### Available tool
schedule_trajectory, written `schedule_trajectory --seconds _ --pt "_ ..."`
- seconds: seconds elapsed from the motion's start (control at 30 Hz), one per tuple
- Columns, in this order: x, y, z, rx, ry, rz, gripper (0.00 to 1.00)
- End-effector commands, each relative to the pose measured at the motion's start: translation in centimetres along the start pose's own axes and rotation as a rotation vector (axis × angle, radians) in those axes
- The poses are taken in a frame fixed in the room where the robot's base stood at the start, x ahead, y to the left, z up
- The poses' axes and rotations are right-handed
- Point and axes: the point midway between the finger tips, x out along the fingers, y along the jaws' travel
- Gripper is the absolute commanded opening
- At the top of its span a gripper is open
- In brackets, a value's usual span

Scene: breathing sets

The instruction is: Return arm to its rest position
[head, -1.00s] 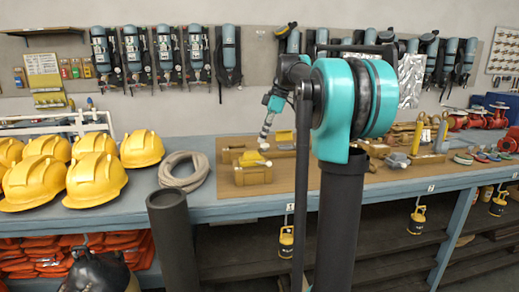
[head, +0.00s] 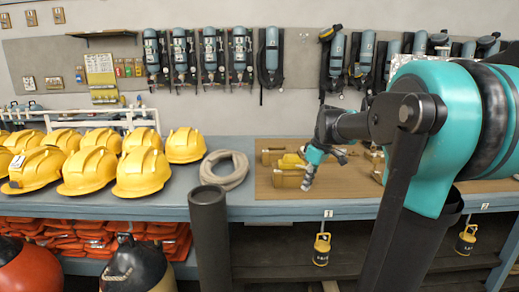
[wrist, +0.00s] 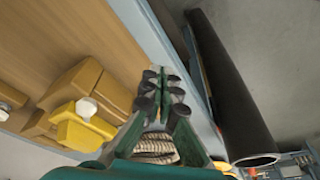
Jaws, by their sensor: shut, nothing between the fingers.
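My gripper (head: 308,183) is at the end of my teal and black arm, near the front edge of the brown board on the bench in the head view. It points downward and is slightly tilted. In the wrist view its fingers (wrist: 166,82) are together with nothing held between them. Brass-coloured fittings (head: 290,178) lie on the board close behind the gripper. They also show in the wrist view (wrist: 75,92), to the left of the fingers.
The blue-grey bench (head: 265,209) carries yellow helmets (head: 143,172) and a coiled hose (head: 225,171). A dark upright tube (head: 209,238) stands in front of it. Orange bundles (head: 165,240) fill the shelf below. Breathing sets (head: 271,55) hang on the wall panel. Two round containers (head: 135,270) stand front left.

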Motion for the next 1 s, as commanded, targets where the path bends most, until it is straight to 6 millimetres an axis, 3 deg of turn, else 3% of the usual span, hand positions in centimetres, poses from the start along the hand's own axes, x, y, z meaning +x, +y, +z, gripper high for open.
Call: schedule_trajectory --seconds 0.1,0.3,0.5,0.63,1.0 --pt "5.1 -3.8 4.8 0.205 0.001 0.072 0.00" --pt "12.1 -9.8 13.0 0.537 0.043 0.186 0.00" --pt "15.8 -13.6 18.3 0.737 0.094 0.247 0.00" --pt "16.4 -14.4 19.4 0.782 0.106 0.259 0.00" --pt "16.4 -14.4 19.4 0.782 0.106 0.259 0.00"
